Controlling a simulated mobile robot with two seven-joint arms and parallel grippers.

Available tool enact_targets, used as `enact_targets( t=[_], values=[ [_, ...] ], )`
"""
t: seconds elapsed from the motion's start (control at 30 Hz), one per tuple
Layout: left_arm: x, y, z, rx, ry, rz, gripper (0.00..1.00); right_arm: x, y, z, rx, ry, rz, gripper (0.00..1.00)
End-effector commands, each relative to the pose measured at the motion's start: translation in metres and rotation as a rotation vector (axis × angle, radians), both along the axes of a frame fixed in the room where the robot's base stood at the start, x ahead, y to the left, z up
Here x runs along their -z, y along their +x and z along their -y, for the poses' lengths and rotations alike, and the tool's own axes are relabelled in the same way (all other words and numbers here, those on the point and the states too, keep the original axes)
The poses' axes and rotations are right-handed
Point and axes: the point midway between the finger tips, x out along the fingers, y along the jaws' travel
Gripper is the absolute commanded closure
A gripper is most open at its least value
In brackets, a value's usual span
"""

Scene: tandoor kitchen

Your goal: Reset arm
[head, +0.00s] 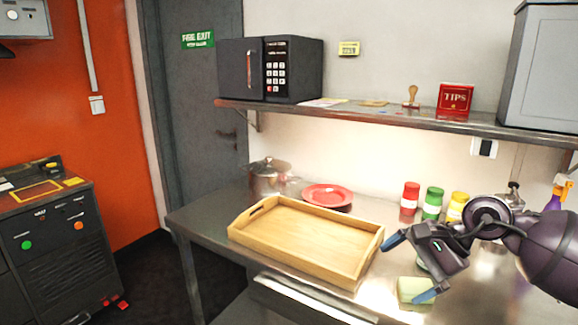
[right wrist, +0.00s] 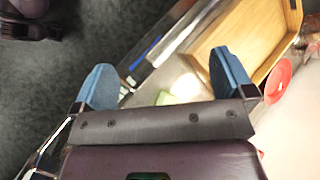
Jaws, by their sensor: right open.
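My right gripper (head: 410,268) is open above the right part of the steel counter, just right of the wooden tray. In the right wrist view its two blue fingers (right wrist: 165,85) stand wide apart with nothing held between them. A pale green and yellow block, perhaps a sponge (head: 414,289), lies on the counter by the lower fingertip. My left gripper is in neither view.
The empty wooden tray (head: 285,258) sits on the steel counter (head: 205,222). Behind it are a red plate (head: 327,195) and a metal pot (head: 268,180). Red (head: 409,198), green (head: 432,204) and yellow (head: 456,206) bottles stand near the right arm. A shelf (head: 380,114) overhangs the back.

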Motion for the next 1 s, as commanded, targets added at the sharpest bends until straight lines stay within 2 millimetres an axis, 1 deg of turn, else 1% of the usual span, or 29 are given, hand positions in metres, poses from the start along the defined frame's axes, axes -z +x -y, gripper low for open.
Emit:
enact_targets(
  t=[0.03, 0.1, 0.17, 0.2, 0.27, 0.3, 0.37, 0.43, 0.47, 0.5, 0.57, 0.6, 0.67, 0.7, 0.77, 0.8, 0.87, 0.9, 0.97, 1.0],
  values=[
    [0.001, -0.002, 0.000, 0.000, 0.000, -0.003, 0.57, -0.010, 0.001, -0.017, 0.069, 0.127, -0.054, 0.00],
    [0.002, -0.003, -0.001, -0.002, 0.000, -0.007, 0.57, -0.026, 0.002, -0.037, 0.175, 0.317, -0.162, 0.00],
    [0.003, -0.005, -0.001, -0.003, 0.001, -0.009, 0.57, -0.037, 0.003, -0.051, 0.263, 0.483, -0.277, 0.00],
    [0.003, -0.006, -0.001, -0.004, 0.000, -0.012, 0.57, -0.044, 0.004, -0.059, 0.320, 0.593, -0.362, 0.00],
    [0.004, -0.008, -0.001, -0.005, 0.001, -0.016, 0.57, -0.054, 0.006, -0.067, 0.407, 0.757, -0.505, 0.00],
    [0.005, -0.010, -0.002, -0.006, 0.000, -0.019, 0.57, -0.059, 0.008, -0.070, 0.464, 0.866, -0.610, 0.00],
    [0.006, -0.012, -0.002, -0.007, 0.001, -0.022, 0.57, -0.064, 0.012, -0.072, 0.549, 1.027, -0.779, 0.00],
    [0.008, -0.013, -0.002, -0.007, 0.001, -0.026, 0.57, -0.064, 0.018, -0.069, 0.649, 1.214, -0.993, 0.00],
    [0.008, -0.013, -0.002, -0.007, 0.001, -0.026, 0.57, -0.062, 0.020, -0.066, 0.692, 1.292, -1.090, 0.00],
    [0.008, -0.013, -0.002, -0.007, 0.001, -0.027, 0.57, -0.058, 0.024, -0.060, 0.749, 1.397, -1.224, 0.00],
    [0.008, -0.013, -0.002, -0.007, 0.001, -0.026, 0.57, -0.045, 0.030, -0.049, 0.836, 1.553, -1.434, 0.00],
    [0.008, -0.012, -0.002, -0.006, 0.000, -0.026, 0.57, -0.034, 0.033, -0.041, 0.894, 1.654, -1.574, 0.00],
    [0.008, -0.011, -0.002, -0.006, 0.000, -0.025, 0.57, -0.013, 0.035, -0.027, 0.974, 1.795, -1.773, 0.00],
    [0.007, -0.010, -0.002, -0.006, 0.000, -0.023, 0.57, 0.004, 0.035, -0.018, 1.022, 1.882, -1.898, 0.00],
    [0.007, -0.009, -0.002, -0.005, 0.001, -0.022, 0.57, 0.031, 0.032, -0.005, 1.091, 2.004, -2.075, 0.00],
    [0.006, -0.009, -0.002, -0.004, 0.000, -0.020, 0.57, 0.050, 0.028, 0.003, -1.078, -1.977, 2.073, 0.00],
    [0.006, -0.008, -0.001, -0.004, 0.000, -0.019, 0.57, 0.079, 0.019, 0.013, -1.002, -1.837, 1.957, 0.00],
    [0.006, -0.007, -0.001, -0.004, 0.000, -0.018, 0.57, 0.099, 0.012, 0.020, -0.954, -1.752, 1.881, 0.00],
    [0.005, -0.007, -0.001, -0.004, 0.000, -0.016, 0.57, 0.129, -0.002, 0.028, -0.893, -1.640, 1.773, 0.00],
    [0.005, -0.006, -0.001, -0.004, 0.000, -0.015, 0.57, 0.148, -0.013, 0.033, -0.856, -1.574, 1.703, 0.00]
  ],
)
